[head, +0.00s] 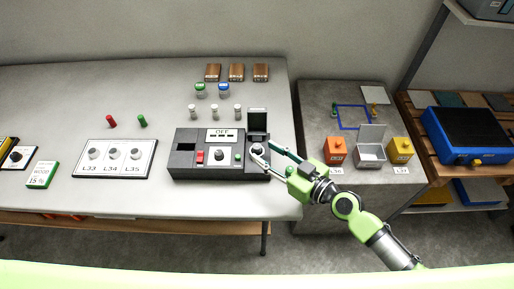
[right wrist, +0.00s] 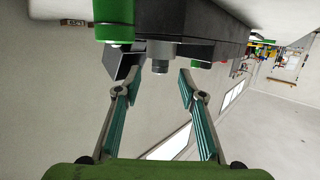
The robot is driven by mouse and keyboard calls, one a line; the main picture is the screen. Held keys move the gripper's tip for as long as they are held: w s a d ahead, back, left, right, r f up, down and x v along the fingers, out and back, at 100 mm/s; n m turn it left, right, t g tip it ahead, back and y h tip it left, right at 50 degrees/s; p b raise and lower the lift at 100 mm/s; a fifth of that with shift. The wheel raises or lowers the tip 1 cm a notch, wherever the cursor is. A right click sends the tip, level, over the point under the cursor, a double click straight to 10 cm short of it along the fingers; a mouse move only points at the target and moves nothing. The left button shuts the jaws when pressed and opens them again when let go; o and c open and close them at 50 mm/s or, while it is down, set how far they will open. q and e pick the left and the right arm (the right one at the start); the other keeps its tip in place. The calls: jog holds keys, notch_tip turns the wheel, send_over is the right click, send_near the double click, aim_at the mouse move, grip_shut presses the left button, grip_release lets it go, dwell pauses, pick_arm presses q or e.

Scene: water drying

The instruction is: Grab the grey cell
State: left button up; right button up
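The dark bench device (head: 208,168) sits near the table's front right, with a display reading OFF and its small lid (head: 258,120) raised at the right end. A small light-grey round piece, seemingly the grey cell (head: 257,149), is at that end by the lid. My right gripper (head: 268,158) reaches it from the right. In the right wrist view my right gripper (right wrist: 160,82) has its fingers spread, with a short grey cylinder (right wrist: 160,58) just beyond and between the tips; contact is not visible. My left gripper is not in view.
A plate with several grey round pieces labelled L33 to L35 (head: 88,171) lies left. Vials with grey tops (head: 212,112) stand behind the device. Orange (head: 335,150), grey (head: 371,154) and yellow (head: 400,150) boxes are on the right table. The table's front edge is close.

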aim_at(259, 148)
jog(key=p+x, duration=0.1)
jog(key=x, duration=0.4)
jog(key=shift+s+d+r, duration=0.1)
grip_shut()
